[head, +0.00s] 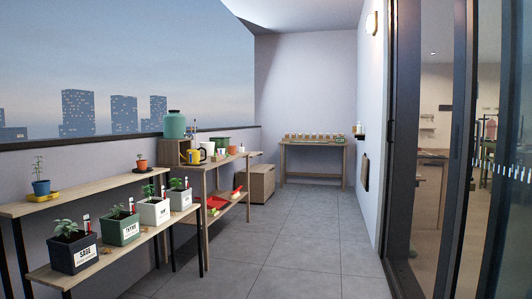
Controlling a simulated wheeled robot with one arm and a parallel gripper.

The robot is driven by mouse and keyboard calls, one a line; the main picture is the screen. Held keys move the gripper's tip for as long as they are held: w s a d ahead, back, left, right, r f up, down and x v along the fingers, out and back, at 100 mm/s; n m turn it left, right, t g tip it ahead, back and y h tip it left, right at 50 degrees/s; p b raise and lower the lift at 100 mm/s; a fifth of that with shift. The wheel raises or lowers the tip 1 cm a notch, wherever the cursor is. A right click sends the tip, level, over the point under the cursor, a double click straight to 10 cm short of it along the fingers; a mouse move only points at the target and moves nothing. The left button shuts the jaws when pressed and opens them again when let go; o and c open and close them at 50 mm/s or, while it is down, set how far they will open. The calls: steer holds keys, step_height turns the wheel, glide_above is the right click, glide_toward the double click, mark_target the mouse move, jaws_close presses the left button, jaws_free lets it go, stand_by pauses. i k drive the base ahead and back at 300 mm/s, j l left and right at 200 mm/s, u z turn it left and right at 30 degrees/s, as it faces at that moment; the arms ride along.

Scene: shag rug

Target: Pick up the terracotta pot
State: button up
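My gripper is not in view.
A blue pot (41,187) on a yellow base shares the upper board. Labelled planters, among them a dark one (74,254), line the lower board. A wooden box (257,183) and back table (312,144) stand farther off. The tiled floor (300,240) is clear; glass doors (432,150) edge the right.

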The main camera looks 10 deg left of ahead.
mark_target(232, 151)
steer(key=i+u, duration=0.25)
steer(key=u, duration=0.15)
steer(key=i, duration=4.25)
steer(key=i+u, duration=0.1)
steer(key=i, duration=0.95)
steer(key=i+l+u, duration=0.1)
steer(key=i, duration=0.95)
steer(key=i+z, duration=0.1)
steer(key=i+l+u, duration=0.15)
